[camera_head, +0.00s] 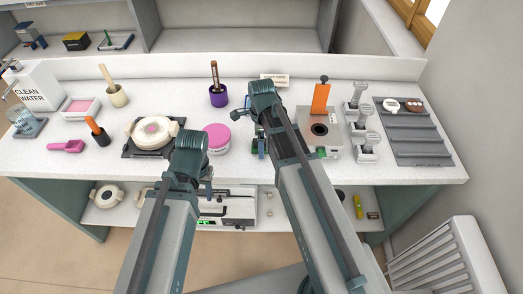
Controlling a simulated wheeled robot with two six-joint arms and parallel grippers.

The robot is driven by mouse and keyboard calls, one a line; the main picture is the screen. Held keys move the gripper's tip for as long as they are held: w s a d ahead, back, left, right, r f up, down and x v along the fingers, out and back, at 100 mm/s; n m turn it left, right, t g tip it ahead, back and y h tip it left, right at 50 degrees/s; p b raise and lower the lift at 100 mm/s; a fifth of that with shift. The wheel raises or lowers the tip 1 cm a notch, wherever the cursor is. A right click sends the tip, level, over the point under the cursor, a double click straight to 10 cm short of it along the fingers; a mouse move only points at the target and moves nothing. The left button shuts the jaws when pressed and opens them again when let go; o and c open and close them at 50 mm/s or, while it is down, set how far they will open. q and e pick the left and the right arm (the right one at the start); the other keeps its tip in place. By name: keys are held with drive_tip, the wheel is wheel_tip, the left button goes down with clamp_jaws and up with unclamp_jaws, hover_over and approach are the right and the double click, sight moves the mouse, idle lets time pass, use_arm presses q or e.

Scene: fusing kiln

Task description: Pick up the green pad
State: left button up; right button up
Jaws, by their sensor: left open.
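Small green patches show beside my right forearm: a dark green one (275,148) to its left, partly covered by it, and a brighter green one (323,152) at the front of the grey device. I cannot tell which is the green pad. My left gripper (209,186) is open near the counter's front edge, below the pink-lidded round jar and left of the green patches. My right gripper (240,116) is over the middle of the counter, partly hidden by its own wrist; its jaws are unclear.
A pink-lidded jar (216,138), a white ring-shaped piece on a dark plate (136,149) and a purple pot (218,101) stand around my arms. A grey device with an orange handle (303,113) and a ridged grey tray (411,150) are at right. Shelves lie below.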

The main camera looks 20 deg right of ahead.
drive_tip(key=shift+c, duration=0.3)
drive_tip(key=c, duration=1.4)
drive_tip(key=shift+r+p, duration=0.15)
drive_tip(key=shift+p, duration=0.15)
wheel_tip(320, 180, up, 10)
drive_tip(key=p, duration=0.9)
drive_tip(key=shift+p, duration=0.4)
drive_tip(key=shift+f, duration=0.2)
